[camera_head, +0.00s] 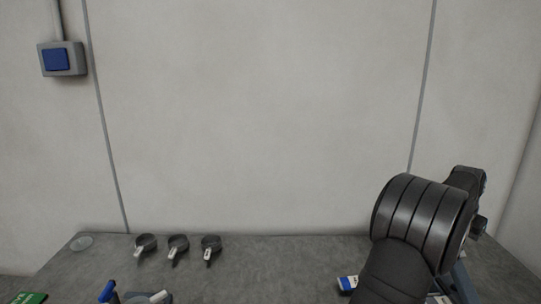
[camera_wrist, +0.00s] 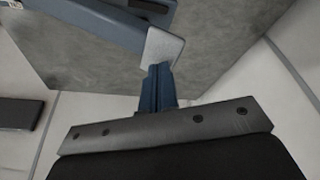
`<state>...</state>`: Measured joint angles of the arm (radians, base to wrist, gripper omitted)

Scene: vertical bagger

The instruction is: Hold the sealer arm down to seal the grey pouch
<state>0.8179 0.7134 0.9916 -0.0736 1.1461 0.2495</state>
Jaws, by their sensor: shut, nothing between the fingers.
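In the wrist view my gripper (camera_wrist: 159,72) is shut, its blue fingers together with nothing between them. The sealer arm (camera_wrist: 95,22) appears as a blue-grey bar from the upper left, ending in a light grey block (camera_wrist: 163,48). My fingertips are right at the edge of this block; I cannot tell whether they touch it. In the head view my own arm covers most of the sealer, and only a blue-grey part (camera_head: 460,284) shows at the lower right. My gripper is hidden there. I cannot make out the grey pouch in either view.
Three dark scoops (camera_head: 178,245) with pale tags stand along the back of the grey table (camera_head: 290,260). A blue-and-white item (camera_head: 347,283) lies beside my arm. The middle of the table looks clear.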

